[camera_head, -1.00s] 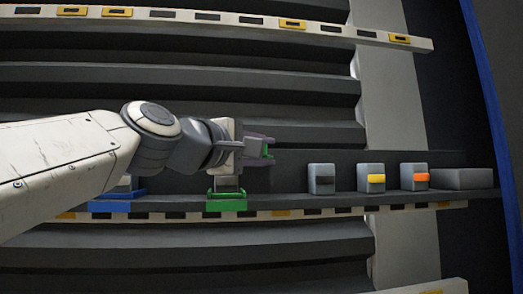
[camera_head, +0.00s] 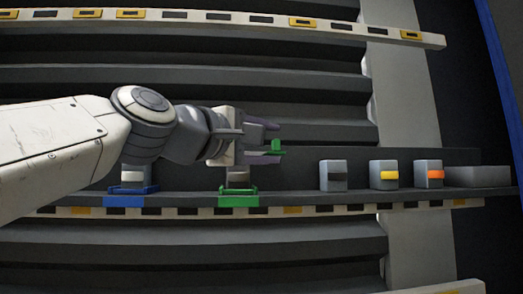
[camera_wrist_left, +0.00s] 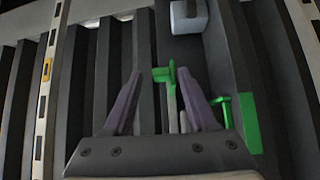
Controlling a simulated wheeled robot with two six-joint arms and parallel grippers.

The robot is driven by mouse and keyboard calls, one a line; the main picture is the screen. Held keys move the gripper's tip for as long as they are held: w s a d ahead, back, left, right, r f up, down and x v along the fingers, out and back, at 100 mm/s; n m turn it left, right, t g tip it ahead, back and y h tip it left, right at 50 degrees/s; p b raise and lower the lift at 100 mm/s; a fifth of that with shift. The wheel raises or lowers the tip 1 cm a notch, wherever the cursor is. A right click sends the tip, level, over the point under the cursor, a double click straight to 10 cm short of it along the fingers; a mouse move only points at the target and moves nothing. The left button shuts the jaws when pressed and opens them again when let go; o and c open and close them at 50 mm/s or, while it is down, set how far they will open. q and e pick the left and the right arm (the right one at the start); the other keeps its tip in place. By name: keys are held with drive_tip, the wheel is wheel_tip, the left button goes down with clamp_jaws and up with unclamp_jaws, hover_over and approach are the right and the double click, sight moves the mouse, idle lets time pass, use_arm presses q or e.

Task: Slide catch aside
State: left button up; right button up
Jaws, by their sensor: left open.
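A small green catch-like piece (camera_head: 277,148) sits at the purple fingers of my left gripper (camera_head: 279,141) in the head view. In the left wrist view the green piece (camera_wrist_left: 165,75) tops a pale stem and lies between the open fingers of the gripper (camera_wrist_left: 160,71). I cannot tell whether either finger touches it. Below the gripper, a green bracket (camera_head: 239,201) sits on the ledge; its green (camera_wrist_left: 250,125) also shows at right in the wrist view. My right gripper is in neither view.
A blue bracket (camera_head: 126,201) stands left of the green one, partly under my arm. A plain grey block (camera_head: 478,176) ends the row.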

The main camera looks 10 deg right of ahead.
use_arm(q)
drive_tip(key=b+v, duration=0.3)
drive_tip(key=v, duration=0.4)
drive_tip(key=shift+s+a, duration=0.25)
drive_tip(key=shift+a, duration=0.1)
